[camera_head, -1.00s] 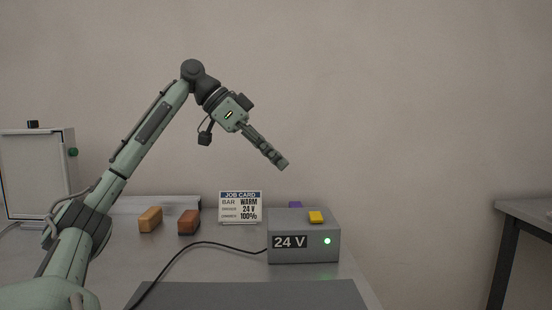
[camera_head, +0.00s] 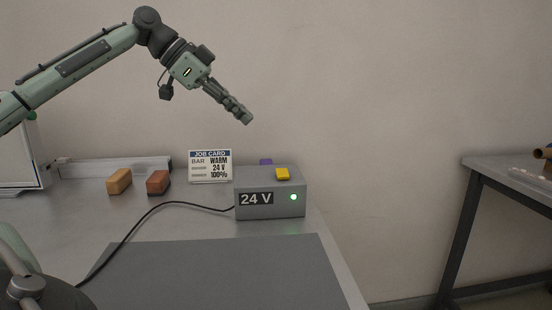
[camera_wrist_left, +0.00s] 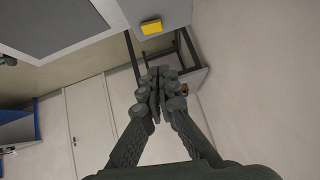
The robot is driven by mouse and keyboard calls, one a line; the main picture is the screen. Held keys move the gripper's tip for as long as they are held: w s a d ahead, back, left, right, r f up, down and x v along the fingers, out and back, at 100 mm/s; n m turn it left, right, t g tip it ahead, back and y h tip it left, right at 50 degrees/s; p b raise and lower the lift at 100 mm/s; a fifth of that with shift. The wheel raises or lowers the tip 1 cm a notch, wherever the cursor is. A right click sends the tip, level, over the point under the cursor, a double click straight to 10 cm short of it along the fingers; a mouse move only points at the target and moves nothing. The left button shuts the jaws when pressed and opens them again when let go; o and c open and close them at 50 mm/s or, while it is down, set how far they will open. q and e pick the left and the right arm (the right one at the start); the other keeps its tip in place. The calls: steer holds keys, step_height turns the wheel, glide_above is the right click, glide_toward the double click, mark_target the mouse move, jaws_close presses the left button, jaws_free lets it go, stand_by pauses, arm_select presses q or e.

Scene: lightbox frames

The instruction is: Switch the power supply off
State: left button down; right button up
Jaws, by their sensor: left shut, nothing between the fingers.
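The power supply (camera_head: 270,205) is a grey box marked 24 V near the right edge of the table. A yellow rocker or button (camera_head: 282,174) sits on its top, and a green light (camera_head: 294,197) glows on its front. The yellow part also shows at the top of the left wrist view (camera_wrist_left: 152,27). My left gripper (camera_head: 248,118) is above the power supply and a little to its left in the head view, apart from it, pointing down to the right. Its fingers are shut and empty, as the left wrist view (camera_wrist_left: 160,75) also shows. My right gripper is not in view.
A job card (camera_head: 210,167) stands left of the supply. Two blocks, tan (camera_head: 119,181) and brown (camera_head: 158,182), lie farther left. A black cable (camera_head: 150,212) runs from the supply across the table. A grey mat (camera_head: 220,275) lies in front. A second table (camera_head: 510,180) stands right, across a gap.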

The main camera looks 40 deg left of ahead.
arm_select(q)
steer(key=p, duration=0.2)
glide_toward(286, 170)
steer(key=w+d, duration=0.3)
steer(key=shift+r, duration=0.15)
steer(key=f, duration=0.3)
steer(key=shift+w+a+f, duration=0.2)
steer(key=shift+a+f, duration=0.05)
steer(key=shift+f, duration=0.45)
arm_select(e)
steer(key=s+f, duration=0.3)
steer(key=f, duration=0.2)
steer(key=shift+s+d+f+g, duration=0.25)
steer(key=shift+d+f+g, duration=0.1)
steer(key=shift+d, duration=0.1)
arm_select(q)
steer(key=shift+b, duration=0.3)
